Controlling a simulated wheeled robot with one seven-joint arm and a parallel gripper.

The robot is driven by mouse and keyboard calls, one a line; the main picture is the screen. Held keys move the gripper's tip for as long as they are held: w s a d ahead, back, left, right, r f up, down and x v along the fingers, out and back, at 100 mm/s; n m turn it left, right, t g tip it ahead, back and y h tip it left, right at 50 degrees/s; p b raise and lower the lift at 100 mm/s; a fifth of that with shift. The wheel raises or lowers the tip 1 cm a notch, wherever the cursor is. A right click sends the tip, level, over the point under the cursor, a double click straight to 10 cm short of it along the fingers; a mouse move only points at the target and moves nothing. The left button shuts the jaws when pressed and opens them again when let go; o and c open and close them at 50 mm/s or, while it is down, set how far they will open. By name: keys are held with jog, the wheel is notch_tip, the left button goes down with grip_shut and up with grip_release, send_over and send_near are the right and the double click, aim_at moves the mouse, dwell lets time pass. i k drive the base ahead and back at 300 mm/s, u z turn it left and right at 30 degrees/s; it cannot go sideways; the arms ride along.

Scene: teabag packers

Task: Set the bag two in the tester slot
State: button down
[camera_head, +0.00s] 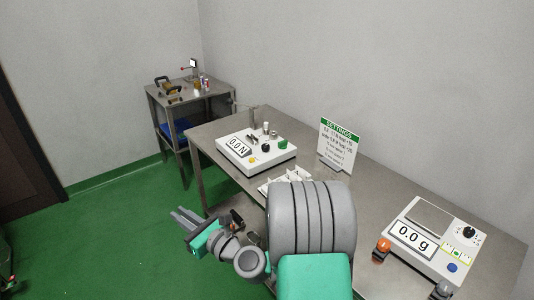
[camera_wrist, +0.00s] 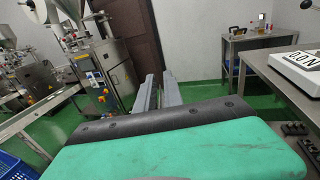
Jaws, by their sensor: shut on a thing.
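The tester, a white box reading 0.0 N (camera_head: 283,159), stands at the far left end of the steel table. It has a small clamp-like fixture, a yellow knob and a green button on top. Part of it shows at the right edge of the wrist view (camera_wrist: 289,79). My gripper (camera_head: 179,217) is left of the table, over the green floor and apart from the tester. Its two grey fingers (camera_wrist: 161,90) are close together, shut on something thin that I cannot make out. I cannot identify bag two in either view.
A white rack (camera_head: 269,186) sits on the steel table (camera_head: 375,210), partly behind my arm. A settings sign (camera_head: 338,145) stands behind it. A 0.0 g scale (camera_head: 447,258) is at the right. A side table (camera_head: 212,98) holds small items. Packing machines (camera_wrist: 103,70) stand left.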

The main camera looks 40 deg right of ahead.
aim_at(252, 141)
jog(key=z, duration=0.55)
jog(key=k, duration=1.25)
jog(key=u, duration=0.1)
jog(key=i, duration=0.6)
jog(key=u, duration=0.65)
jog(key=i, duration=1.5)
jog(key=z, duration=1.15)
jog(key=i, duration=0.25)
jog(key=z, duration=0.25)
